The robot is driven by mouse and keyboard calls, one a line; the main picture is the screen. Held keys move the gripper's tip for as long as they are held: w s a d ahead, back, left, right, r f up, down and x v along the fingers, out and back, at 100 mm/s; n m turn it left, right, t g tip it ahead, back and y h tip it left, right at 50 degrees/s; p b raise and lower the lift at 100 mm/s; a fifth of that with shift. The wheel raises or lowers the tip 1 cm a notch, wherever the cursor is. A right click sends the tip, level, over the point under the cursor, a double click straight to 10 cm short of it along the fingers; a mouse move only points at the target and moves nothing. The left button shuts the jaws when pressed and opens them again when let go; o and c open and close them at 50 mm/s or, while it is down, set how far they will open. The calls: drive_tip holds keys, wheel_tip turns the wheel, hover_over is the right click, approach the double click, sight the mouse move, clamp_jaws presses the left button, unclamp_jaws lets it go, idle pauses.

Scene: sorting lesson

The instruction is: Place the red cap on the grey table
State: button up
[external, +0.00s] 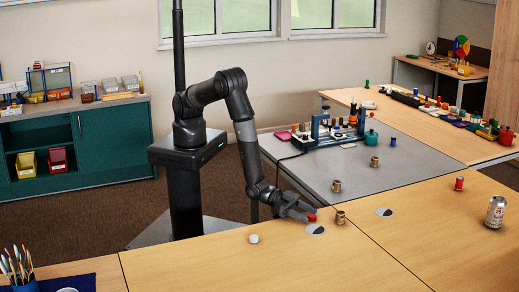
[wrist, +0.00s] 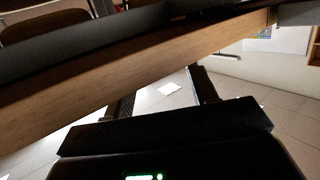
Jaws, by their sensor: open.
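A white round piece (external: 253,239), a grey-and-white disc (external: 315,230) and a brass cup (external: 340,217) are near my gripper. Two more brass cups (external: 336,186) (external: 374,162), a green pot (external: 371,138) and a blue rack (external: 332,132) stand on the grey table.

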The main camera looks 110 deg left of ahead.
drive_tip(key=shift+w+d+f, duration=0.1)
drive_tip(key=shift+w, duration=0.55)
drive_tip(key=shift+c, duration=0.4)
drive_tip(key=c, duration=1)
clamp_jaws()
